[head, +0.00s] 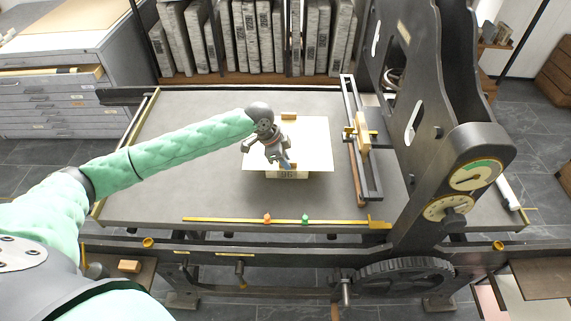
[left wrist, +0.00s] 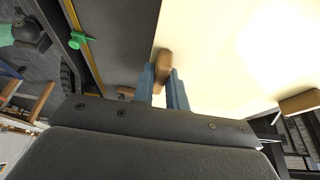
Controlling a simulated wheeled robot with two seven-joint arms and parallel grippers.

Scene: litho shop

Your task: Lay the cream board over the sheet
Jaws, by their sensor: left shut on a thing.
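The cream board (head: 315,150) is a thin, pale, square panel above the middle of the grey press bed. It has a small wooden block at its far edge (head: 289,117) and another at its near edge. My left gripper (head: 285,164) is at the near edge. In the left wrist view its blue fingers (left wrist: 163,88) are shut on the near wooden block (left wrist: 164,62), and the cream board (left wrist: 235,55) fills the upper right. A pale numbered stone (head: 287,176) shows below the board's near edge. I cannot tell whether the board touches it. No sheet is visible. My right gripper is out of view.
The grey press bed (head: 200,190) is mostly clear. A brass rule (head: 235,220) with a red and a green marker lies along its near edge. A dark crossbar frame (head: 364,150) and the tall press side (head: 410,90) stand to the right. Stones fill a rack behind.

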